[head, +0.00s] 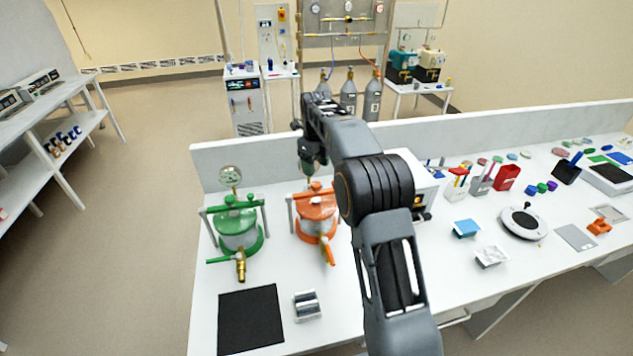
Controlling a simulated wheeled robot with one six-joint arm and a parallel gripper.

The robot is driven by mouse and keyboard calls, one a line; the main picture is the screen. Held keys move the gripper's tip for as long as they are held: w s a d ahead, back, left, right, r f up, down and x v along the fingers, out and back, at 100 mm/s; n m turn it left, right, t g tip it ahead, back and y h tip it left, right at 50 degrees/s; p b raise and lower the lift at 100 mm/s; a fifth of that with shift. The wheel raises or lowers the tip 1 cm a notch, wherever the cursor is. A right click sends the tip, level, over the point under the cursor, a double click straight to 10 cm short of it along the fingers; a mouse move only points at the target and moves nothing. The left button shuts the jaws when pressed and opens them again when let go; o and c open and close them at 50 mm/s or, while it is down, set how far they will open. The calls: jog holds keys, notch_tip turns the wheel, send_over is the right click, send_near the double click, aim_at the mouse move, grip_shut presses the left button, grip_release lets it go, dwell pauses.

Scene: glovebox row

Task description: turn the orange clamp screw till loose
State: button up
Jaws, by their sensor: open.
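An orange-lidded vessel (315,228) stands on the white bench, left of my arm. The orange clamp screw (316,187) shows as a small knob at the top of its clamp, close below my gripper. My gripper (308,170) points down over the back of the orange lid and is open. It is small and dark in the head view, so I cannot tell whether its fingers touch or surround the screw. Part of the vessel's right side lies close to my arm.
A green vessel (238,228) with a gauge (230,177) and brass valve stands left. A black mat (250,318) and a metal block (307,305) lie in front. A white box (412,175) stands behind my arm. A low wall (240,155) backs the bench.

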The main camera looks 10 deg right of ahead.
aim_at(316, 184)
notch_tip(316, 184, down, 7)
jog(key=shift+r+p, duration=0.15)
jog(key=shift+p, duration=0.35)
jog(key=shift+c, duration=0.2)
jog(key=c, duration=0.9)
